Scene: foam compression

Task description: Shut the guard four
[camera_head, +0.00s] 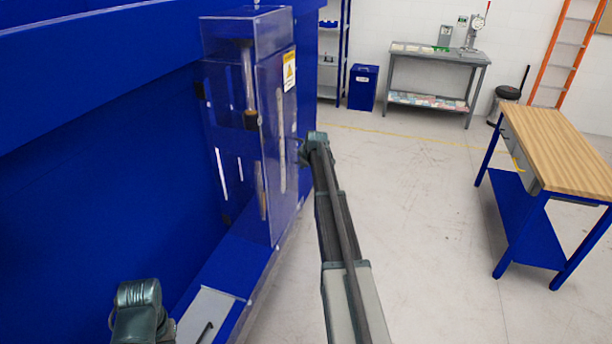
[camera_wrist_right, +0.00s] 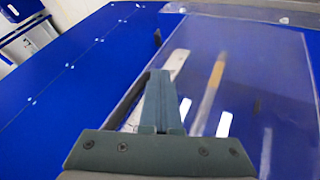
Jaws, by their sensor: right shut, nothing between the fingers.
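A clear guard (camera_head: 270,130) with a yellow warning label (camera_head: 289,70) stands at the side of the large blue machine. Rods show through it. It also fills much of the right wrist view (camera_wrist_right: 262,55). I cannot tell whether any gap is left at its edge, and no number four shows. My right gripper (camera_head: 303,150) is by the guard's right side, at mid-height. In the right wrist view its fingers (camera_wrist_right: 160,85) are together and empty, in front of the guard's left part. Contact is unclear. A part of my left arm shows at lower left; its fingers are not visible.
The blue machine (camera_head: 90,130) fills the left side. A wood-topped bench (camera_head: 565,150) stands at right, and a grey table (camera_head: 437,55) and blue bin (camera_head: 362,87) stand at the back. The floor (camera_head: 430,220) between is clear.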

